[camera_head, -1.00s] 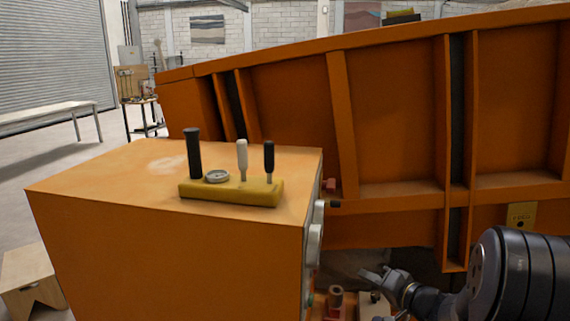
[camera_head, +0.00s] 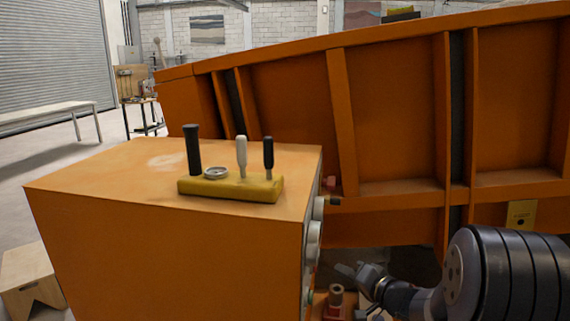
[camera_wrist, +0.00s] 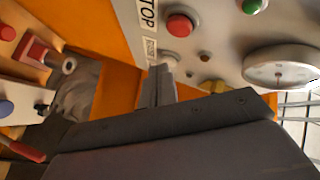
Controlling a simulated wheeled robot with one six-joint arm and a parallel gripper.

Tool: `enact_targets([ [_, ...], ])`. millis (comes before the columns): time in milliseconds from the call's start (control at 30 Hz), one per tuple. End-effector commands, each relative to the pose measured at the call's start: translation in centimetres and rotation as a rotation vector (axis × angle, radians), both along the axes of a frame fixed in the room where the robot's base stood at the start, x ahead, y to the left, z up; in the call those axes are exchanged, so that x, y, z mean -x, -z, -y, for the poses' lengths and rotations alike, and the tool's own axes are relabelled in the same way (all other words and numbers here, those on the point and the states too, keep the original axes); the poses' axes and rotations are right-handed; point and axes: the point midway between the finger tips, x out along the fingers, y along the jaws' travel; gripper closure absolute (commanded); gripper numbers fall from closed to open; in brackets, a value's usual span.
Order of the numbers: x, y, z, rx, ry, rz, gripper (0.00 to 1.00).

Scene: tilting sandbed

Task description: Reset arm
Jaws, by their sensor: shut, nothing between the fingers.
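My gripper (camera_head: 347,270) is low at the right in the head view, beside the right side of the orange control cabinet (camera_head: 170,245). It is shut and empty. In the wrist view its closed fingers (camera_wrist: 158,82) point toward the cabinet's grey control panel (camera_wrist: 215,50). The panel carries a red button (camera_wrist: 180,25) under a STOP label, a green button (camera_wrist: 255,5) and a round gauge (camera_wrist: 282,73). I cannot tell whether the fingers touch anything.
The large orange sandbed (camera_head: 400,110) stands tilted behind. A yellow block with levers (camera_head: 230,188) sits on the cabinet top. A red-based fitting (camera_head: 335,300) lies below my gripper. A wooden step (camera_head: 30,280) and white bench (camera_head: 45,117) stand left, with open floor between.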

Motion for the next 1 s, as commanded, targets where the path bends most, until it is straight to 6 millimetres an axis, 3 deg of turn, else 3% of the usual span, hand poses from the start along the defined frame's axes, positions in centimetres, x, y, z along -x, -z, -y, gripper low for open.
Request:
enact_targets([
  [367, 0.1, 0.4, 0.1, 0.003, 0.003, 0.004, 1.0],
  [567, 0.5, 0.1, 2.2, 0.004, 0.007, 0.001, 1.0],
  [700, 0.1, -0.4, -0.1, 0.0, 0.001, -0.004, 1.0],
  [1000, 0.0, -0.5, 0.0, -0.001, 0.0, -0.004, 1.0],
])
